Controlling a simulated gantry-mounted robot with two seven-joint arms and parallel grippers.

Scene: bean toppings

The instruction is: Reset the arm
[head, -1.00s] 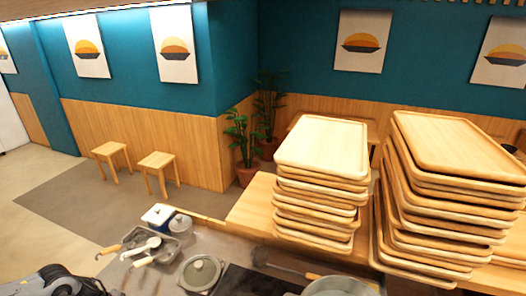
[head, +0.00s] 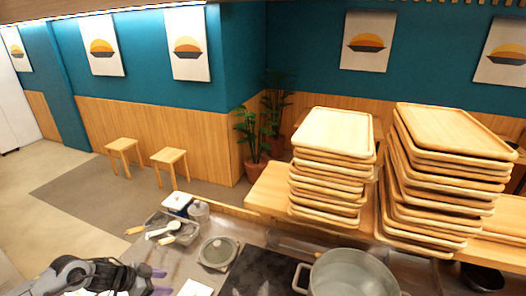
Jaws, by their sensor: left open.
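My left gripper (head: 158,281) is at the bottom left of the head view, above the near end of the metal counter. Its dark arm comes in from the lower left. Its two purple fingertips are apart, with nothing seen between them. It is apart from the tray of ladles and the lidded pot to its upper right. My right gripper is not in view.
A metal tray with ladles (head: 183,236), a lidded pot (head: 217,252) and a large pot (head: 352,276) stand on the counter. A black cooktop (head: 258,272) lies between the pots. Tall stacks of wooden trays (head: 333,133) stand behind on a wooden ledge (head: 268,190).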

